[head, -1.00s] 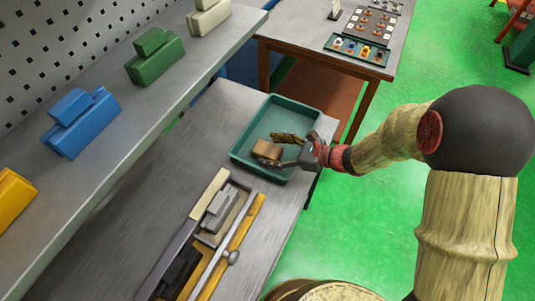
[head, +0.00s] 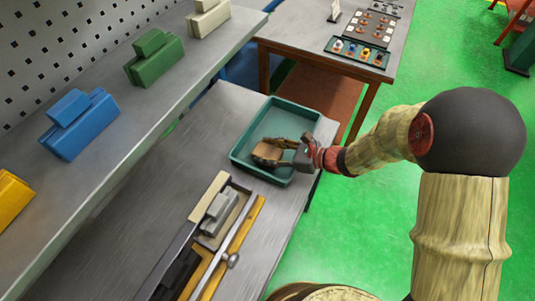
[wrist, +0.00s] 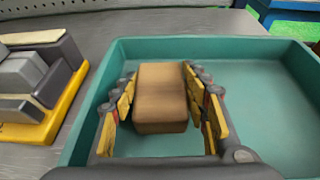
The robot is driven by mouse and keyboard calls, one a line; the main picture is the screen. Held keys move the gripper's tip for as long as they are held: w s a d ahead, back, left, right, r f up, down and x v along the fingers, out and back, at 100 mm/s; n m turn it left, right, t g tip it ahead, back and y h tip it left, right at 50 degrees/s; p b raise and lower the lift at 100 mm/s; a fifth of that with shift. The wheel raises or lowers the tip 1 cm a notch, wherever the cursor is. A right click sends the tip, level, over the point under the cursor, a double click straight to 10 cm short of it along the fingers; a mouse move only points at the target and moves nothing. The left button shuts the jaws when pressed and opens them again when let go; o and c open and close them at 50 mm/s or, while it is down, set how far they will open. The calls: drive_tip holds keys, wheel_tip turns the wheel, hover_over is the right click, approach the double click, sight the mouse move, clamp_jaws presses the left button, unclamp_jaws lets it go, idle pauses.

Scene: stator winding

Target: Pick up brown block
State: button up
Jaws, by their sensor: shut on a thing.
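The brown block (head: 268,152) is in the teal tray (head: 240,150) on the grey workbench. In the wrist view the brown block (wrist: 160,95) lies between the two fingers of my gripper (wrist: 165,105), with the tray's walls around it. My gripper (head: 278,150) is shut on the block, one finger along each side. The fingers cover part of the block in the head view. I cannot tell whether the block touches the tray floor.
A fixture with a grey block and yellow rail (head: 222,225) stands left of the tray. A shelf holds blue (head: 80,122), green (head: 155,58), yellow (head: 14,203) and cream (head: 208,18) blocks. A second table (head: 300,40) stands behind.

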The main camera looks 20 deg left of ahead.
drive_tip(key=c, duration=0.5)
